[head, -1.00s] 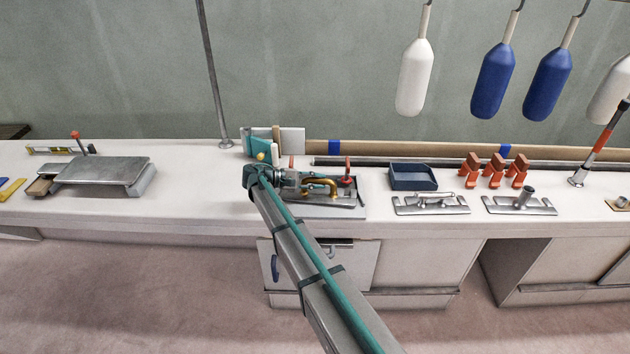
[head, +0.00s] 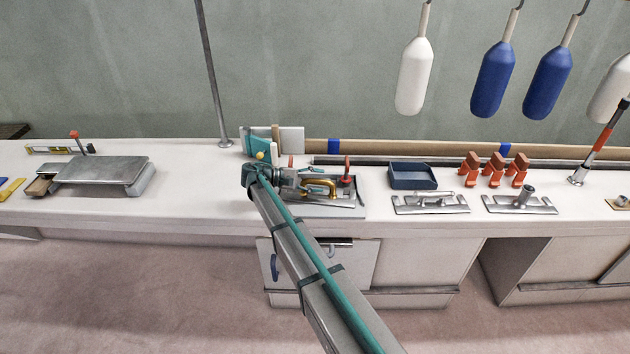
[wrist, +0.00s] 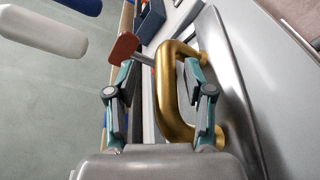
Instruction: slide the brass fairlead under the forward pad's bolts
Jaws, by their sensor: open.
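The brass fairlead (head: 320,188) is a gold arch on a flat silver plate on the bench. In the wrist view, the brass arch (wrist: 168,95) stands large in front of my gripper (wrist: 160,70). Its outer bar lies between the two open teal fingers, and the right finger overlaps the loop. I cannot tell whether a finger touches it. In the head view my gripper (head: 312,181) reaches in from the left, at the arch. A red-topped upright (head: 347,168) stands just behind; its red head (wrist: 124,46) shows past the left finger. I cannot make out which parts are the forward pad's bolts.
A blue bin (head: 412,176), silver plates with fittings (head: 430,204) (head: 520,205) and orange clamps (head: 495,171) stand to the right. A dark rod and a wooden rail run behind. A raised metal plate (head: 100,170) stands on the left; the bench between it and my arm is clear.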

